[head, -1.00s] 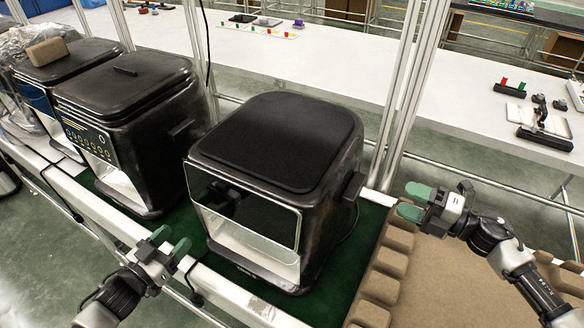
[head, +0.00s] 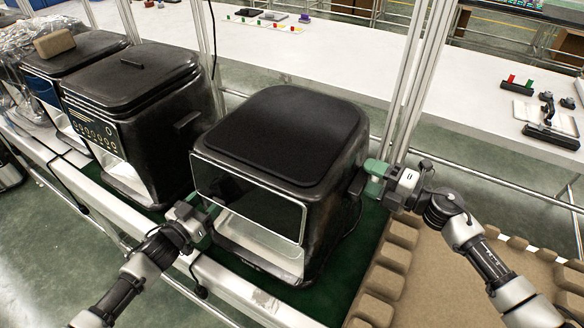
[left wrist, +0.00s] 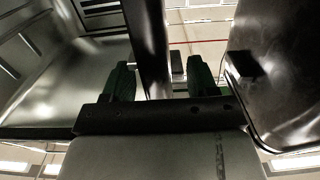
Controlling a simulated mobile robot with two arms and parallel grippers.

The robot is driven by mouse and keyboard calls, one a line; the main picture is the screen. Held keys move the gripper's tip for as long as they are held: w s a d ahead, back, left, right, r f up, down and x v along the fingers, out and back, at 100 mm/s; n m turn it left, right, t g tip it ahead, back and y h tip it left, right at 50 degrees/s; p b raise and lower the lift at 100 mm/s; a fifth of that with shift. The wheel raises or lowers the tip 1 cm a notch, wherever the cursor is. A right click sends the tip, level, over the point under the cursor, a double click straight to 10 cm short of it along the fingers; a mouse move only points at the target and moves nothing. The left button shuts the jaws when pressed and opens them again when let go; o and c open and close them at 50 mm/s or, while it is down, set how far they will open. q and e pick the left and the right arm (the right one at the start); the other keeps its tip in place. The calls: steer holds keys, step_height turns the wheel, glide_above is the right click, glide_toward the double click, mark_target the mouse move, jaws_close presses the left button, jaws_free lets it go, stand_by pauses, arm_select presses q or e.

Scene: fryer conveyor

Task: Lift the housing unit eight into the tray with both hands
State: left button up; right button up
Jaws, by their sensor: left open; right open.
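The black housing unit (head: 275,140) with a glossy front window stands upright on the green conveyor belt (head: 340,278). My left gripper (head: 202,218) is open at the unit's front left lower side; in the left wrist view its two green fingers (left wrist: 158,80) are apart, with dark glossy surfaces around them. My right gripper (head: 374,178) is open at the unit's right side, by the side handle; I cannot tell whether it touches. The brown moulded tray (head: 440,275) lies at the lower right and is empty where it shows.
Another black housing unit (head: 135,105) stands close on the left, with more behind it. Metal posts (head: 415,75) rise behind the right gripper. A white table (head: 330,50) with small parts runs along the back.

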arm_select(q)
steer(key=shift+w+d, duration=0.1)
steer(key=shift+w, duration=0.05)
arm_select(e)
steer(key=shift+w+a, duration=0.1)
steer(key=shift+a, duration=0.1)
arm_select(q)
jaws_close()
arm_select(e)
steer(key=shift+d, duration=0.1)
jaws_close()
arm_select(q)
steer(key=shift+w+a, duration=0.1)
steer(key=shift+a, duration=0.15)
stand_by(0.6)
